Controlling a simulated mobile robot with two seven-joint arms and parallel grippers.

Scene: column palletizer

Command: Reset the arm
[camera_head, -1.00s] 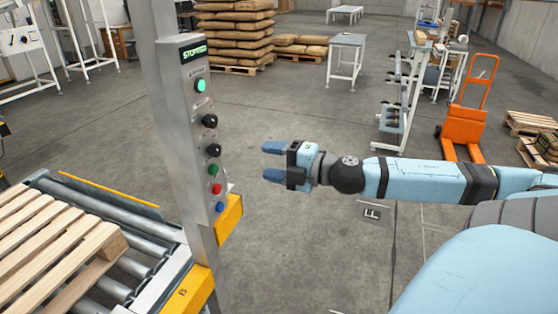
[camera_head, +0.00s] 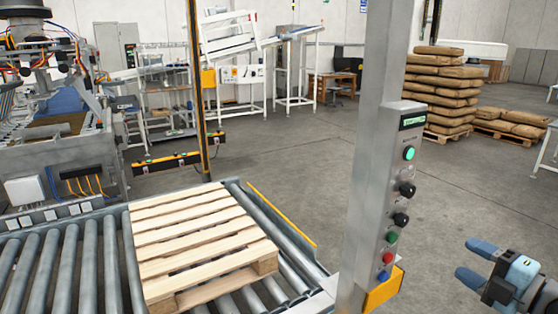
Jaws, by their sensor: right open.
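My right gripper (camera_head: 484,267) is at the lower right edge of the head view, with its two blue fingers apart and nothing between them. It points left toward the control panel (camera_head: 400,185) and is apart from it. The panel is on a grey metal post (camera_head: 376,110). It has a small green display, a lit green button on top, two black knobs, and green, red and blue buttons below. The display text is too small to read now. Most of my right arm is out of the picture. My left gripper is not in view.
A wooden pallet (camera_head: 197,237) lies on the roller conveyor (camera_head: 68,262) left of the post. A yellow bracket (camera_head: 383,290) sticks out at the post's foot. Stacked brown sacks (camera_head: 440,90) stand at the back right. The floor (camera_head: 290,160) behind the conveyor is clear.

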